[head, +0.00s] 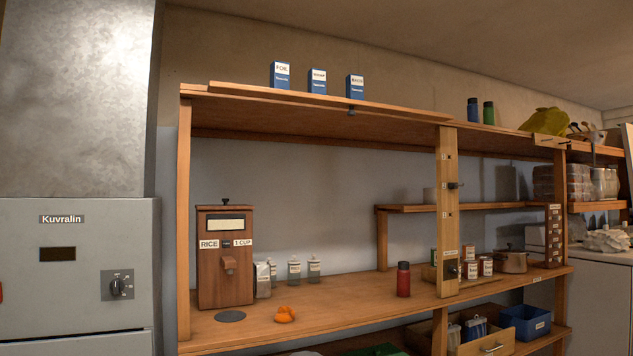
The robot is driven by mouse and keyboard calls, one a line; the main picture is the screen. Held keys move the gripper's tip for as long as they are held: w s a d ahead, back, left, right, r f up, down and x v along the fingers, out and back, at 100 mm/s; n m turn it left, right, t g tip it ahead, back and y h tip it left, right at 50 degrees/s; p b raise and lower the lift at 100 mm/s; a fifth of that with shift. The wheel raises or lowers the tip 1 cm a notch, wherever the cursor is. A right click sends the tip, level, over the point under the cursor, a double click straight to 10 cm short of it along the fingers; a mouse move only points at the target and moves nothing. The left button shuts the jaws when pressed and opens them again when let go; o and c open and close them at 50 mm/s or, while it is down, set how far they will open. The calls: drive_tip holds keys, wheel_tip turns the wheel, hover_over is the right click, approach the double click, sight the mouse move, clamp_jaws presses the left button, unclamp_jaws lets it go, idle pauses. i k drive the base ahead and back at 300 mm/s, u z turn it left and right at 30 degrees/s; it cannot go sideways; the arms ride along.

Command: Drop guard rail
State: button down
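A long wooden rail (310,99) runs along the front edge of the top shelf and looks like the guard rail. It lies slightly raised at its left end, and a small dark knob or catch (351,112) sits under its middle. An upright wooden board (447,228) with dark pegs or knobs stands at the right end of the rail. Whether the rail is fastened to it I cannot tell. My gripper is not in view.
Three blue boxes (317,81) stand on the top shelf behind the rail. Below are a rice dispenser (225,262), a red bottle (403,279), an orange item (285,314) and small jars (294,270). A grey Kuvralin appliance (76,285) stands at left. The shelf middle is mostly clear.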

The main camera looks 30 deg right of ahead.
sight(218, 87)
drive_tip(key=z, duration=0.05)
drive_tip(key=i, duration=0.85)
drive_tip(key=z, duration=0.7)
